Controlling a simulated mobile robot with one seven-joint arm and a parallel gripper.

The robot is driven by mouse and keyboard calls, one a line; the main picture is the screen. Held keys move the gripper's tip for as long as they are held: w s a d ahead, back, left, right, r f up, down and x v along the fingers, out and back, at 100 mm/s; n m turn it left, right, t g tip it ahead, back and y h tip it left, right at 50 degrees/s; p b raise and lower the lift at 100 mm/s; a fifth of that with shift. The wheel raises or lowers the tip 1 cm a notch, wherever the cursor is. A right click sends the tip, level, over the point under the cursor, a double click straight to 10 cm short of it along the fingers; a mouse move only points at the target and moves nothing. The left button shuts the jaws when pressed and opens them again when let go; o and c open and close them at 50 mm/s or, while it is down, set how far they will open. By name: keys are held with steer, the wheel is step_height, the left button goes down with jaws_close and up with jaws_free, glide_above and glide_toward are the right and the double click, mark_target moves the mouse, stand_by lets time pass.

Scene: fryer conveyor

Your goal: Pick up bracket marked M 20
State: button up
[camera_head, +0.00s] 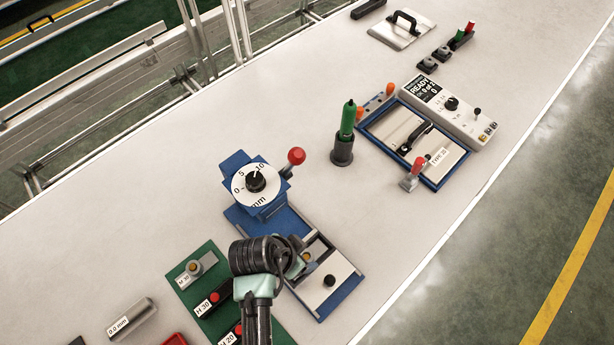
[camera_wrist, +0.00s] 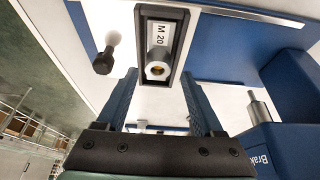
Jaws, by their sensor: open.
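The bracket marked M 20 (camera_wrist: 157,38) is in the wrist view, at top centre. It has a white label, a grey cylinder with a brass-coloured centre, and a dark surround. It sits at the pale plate of the blue fixture (camera_head: 318,312). My gripper (camera_wrist: 159,88) is open, with one blue finger to each side below the bracket in the picture. I see no contact between the fingers and the bracket. In the head view my gripper (camera_head: 296,262) is over the fixture and covers much of the bracket's place.
A dark knob (camera_wrist: 104,61) stands left of the bracket. The blue gauge (camera_head: 262,200) with a red ball handle (camera_head: 296,156) rises close behind my gripper. A green rack (camera_head: 212,310) lies to the left. A green-topped tool (camera_head: 346,130) stands right; bench between is clear.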

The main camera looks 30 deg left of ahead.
mark_target(307, 258)
steer(key=shift+x, duration=1.15)
steer(key=shift+c, duration=0.3)
steer(key=shift+a, duration=0.1)
jaws_close()
